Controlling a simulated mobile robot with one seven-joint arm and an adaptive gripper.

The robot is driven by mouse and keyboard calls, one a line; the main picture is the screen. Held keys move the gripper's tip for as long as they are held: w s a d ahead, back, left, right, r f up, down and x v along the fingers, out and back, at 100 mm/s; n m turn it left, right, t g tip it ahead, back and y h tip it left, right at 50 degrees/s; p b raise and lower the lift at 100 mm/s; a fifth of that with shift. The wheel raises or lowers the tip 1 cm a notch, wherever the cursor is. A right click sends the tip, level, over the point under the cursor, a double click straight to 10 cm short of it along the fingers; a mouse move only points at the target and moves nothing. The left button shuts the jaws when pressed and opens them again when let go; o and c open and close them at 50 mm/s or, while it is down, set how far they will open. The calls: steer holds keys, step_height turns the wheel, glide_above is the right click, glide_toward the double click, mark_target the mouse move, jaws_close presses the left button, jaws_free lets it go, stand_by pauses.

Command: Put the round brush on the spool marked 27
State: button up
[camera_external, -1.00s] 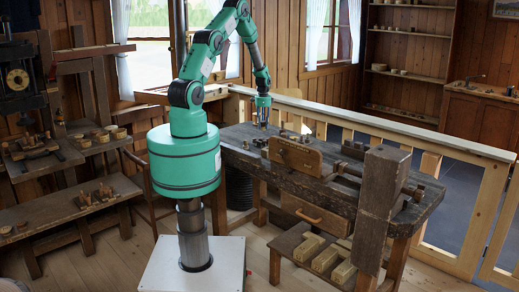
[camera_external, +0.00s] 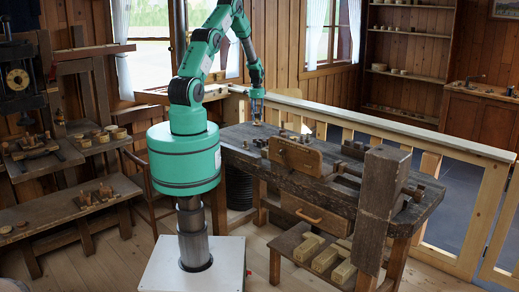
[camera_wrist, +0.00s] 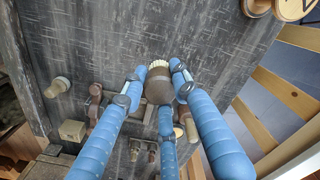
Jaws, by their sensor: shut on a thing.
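My gripper (camera_wrist: 156,88) has three blue segmented fingers shut around the round brush (camera_wrist: 158,82), which has a brown body and a rim of pale bristles. In the outside view my gripper (camera_external: 258,108) hangs over the left part of the dark workbench (camera_external: 235,135); the brush is too small there to make out clearly. Two pale turned wooden pieces, likely spools, stand at the top right corner of the wrist view: a lighter one (camera_wrist: 292,9) and a browner one (camera_wrist: 256,6), both cut off by the frame. No number is readable on either.
Small wooden pegs and tools, among them a round-headed peg (camera_wrist: 58,87) and a block (camera_wrist: 72,130), lie on the bench in the lower wrist view. A wooden railing (camera_external: 350,118) runs behind the bench. The bench surface around the upper wrist view is mostly clear.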

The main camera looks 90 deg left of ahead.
steer(key=s+a+r+n+p, duration=0.1)
steer(key=s+a+r+n, duration=0.1)
steer(key=s+a+r, duration=0.3)
steer(key=shift+s+a, duration=0.4)
steer(key=shift+s, duration=0.05)
steer(key=shift+w+a+f, duration=0.1)
steer(key=shift+a, duration=0.05)
steer(key=w+a, duration=0.2)
steer(key=a, duration=0.3)
steer(key=w+a+f+p, duration=0.1)
steer(key=a, duration=0.3)
steer(key=w+a, duration=0.2)
steer(key=a, duration=0.3)
steer(key=shift+w+a+f+p, duration=0.2)
steer(key=shift+w+a+p, duration=0.1)
steer(key=shift+a, duration=0.05)
steer(key=shift+f, duration=0.15)
steer(key=shift+f, duration=1.65)
steer(key=shift+f, duration=0.1)
